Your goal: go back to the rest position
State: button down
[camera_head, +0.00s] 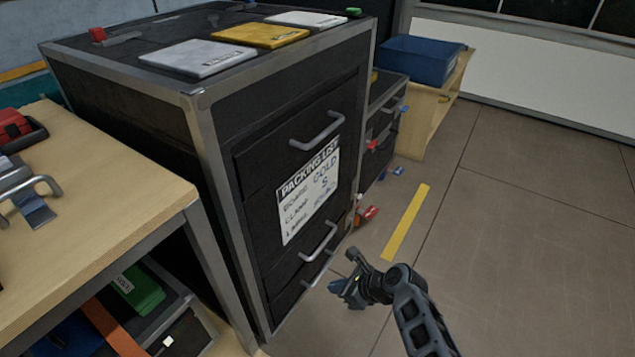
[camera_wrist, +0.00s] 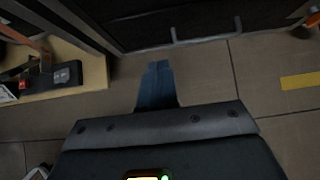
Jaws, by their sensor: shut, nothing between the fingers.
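My gripper (camera_head: 340,288) is low in front of the black drawer cabinet (camera_head: 225,125) in the head view, over the floor. In the wrist view its blue fingers (camera_wrist: 157,86) are together, with nothing between them. The fingers point toward the cabinet's lower front, where a drawer handle (camera_wrist: 205,38) shows. My gripper appears apart from the cabinet in both views.
A wooden workbench (camera_head: 110,175) stands at the left, with a shelf below. A packing list (camera_head: 310,190) is on the cabinet front. A red item (camera_head: 366,215) lies on the floor by the cabinet. A blue bin (camera_head: 420,62) stands behind. The floor at right is clear.

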jog(key=s+d+f+n+t+h, duration=0.1)
jog(key=s+d+f+n+h, duration=0.15)
jog(key=s+d, duration=0.45)
jog(key=s+d+f+n+t+h, duration=0.2)
jog(key=s+d+n, duration=0.2)
jog(key=s, duration=0.6)
jog(key=s+d+r+n+t+h, duration=0.1)
jog(key=s+d+r+n, duration=0.1)
jog(key=s+r+n, duration=0.35)
jog(key=s+d+r+n+t+h, duration=0.1)
jog(key=s+d+r+n, duration=0.15)
jog(key=s, duration=0.65)
jog(key=s+r+n+t, duration=0.2)
jog(key=s+r+n, duration=0.25)
jog(key=r, duration=0.55)
jog(key=s+a+r+n+t, duration=0.1)
jog(key=s+r+n, duration=0.3)
jog(key=r, duration=0.5)
jog(key=s+r+n+t, duration=0.2)
jog(key=s+r, duration=0.3)
jog(key=r, duration=0.5)
notch_tip(320, 180, up, 20)
jog(key=p, duration=2.1)
jog(key=shift+a+h, duration=0.15)
jog(key=shift+h, duration=0.2)
jog(key=shift+f, duration=0.1)
